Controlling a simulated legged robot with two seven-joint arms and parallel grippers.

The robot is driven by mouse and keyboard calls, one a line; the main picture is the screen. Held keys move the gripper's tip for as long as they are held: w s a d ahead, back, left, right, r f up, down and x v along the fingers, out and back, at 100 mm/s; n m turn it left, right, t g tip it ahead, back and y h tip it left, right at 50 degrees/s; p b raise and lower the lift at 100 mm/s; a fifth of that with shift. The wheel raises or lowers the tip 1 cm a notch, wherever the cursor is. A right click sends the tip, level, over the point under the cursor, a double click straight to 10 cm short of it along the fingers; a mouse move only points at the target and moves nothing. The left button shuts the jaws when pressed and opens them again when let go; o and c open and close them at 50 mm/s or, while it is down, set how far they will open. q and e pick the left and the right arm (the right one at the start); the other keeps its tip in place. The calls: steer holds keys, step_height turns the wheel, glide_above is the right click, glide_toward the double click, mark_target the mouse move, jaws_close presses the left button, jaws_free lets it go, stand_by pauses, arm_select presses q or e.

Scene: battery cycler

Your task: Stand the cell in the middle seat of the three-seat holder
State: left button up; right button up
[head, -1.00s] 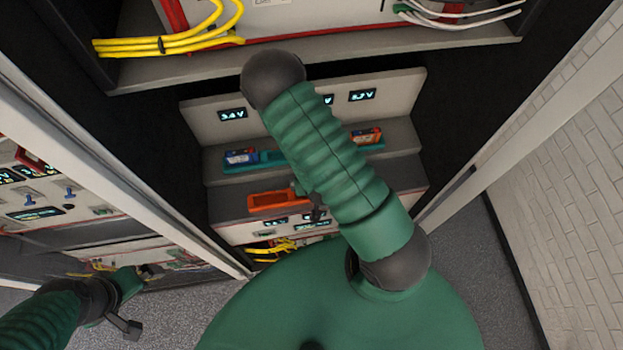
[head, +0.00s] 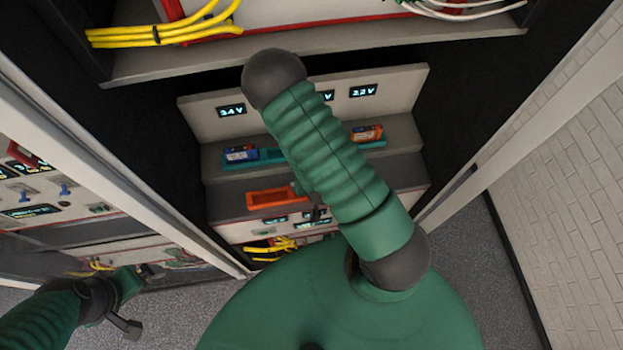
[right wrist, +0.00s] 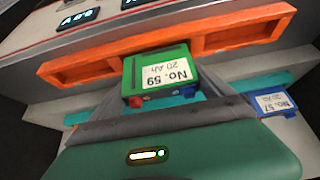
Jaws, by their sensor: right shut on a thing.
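The green cell (right wrist: 160,76), labelled No. 59, is between the fingers of my right gripper (right wrist: 158,90) in the right wrist view. The gripper is shut on it. The cell overlaps the orange tray in that view; I cannot tell whether they touch. In the head view my right arm hides the cell and most of that gripper. The teal three-seat holder (head: 270,156) stands on the shelf, with a blue cell (head: 240,153) at its left and an orange cell (head: 367,132) at its right. My arm hides its middle seat. My left gripper (head: 140,298) is open and empty, low at the left.
The orange tray (head: 277,198) lies on the step in front of the holder. A panel with small voltage displays (head: 231,110) rises behind the holder. Yellow cables (head: 165,36) hang on the shelf above. Rack posts bound the bay on both sides.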

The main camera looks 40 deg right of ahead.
steer(key=shift+f+b, duration=0.7)
steer(key=shift+f, duration=0.2)
stand_by(0.4)
steer(key=o, duration=1.5)
